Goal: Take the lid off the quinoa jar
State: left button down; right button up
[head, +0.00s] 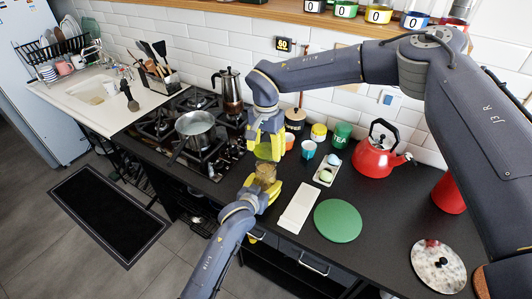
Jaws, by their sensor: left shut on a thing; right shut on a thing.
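The quinoa jar (265,173), a small clear jar with tan contents, is near the front edge of the dark counter, left of centre. My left gripper (264,187) is shut on the jar from below and in front. A green lid (263,152) is above the jar. My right gripper (265,146) comes down from above, with yellow fingers shut on the lid. The lid appears apart from the jar, with a small gap between them. The fingers hide parts of both.
A gas hob with a saucepan (195,128) and moka pot (229,90) is on the left. A white board (298,207), green round mat (338,221), red kettle (374,158) and several canisters are on the right. Bare counter lies between mat and kettle.

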pick_arm(q)
jog(key=shift+c, duration=0.7)
grip_release()
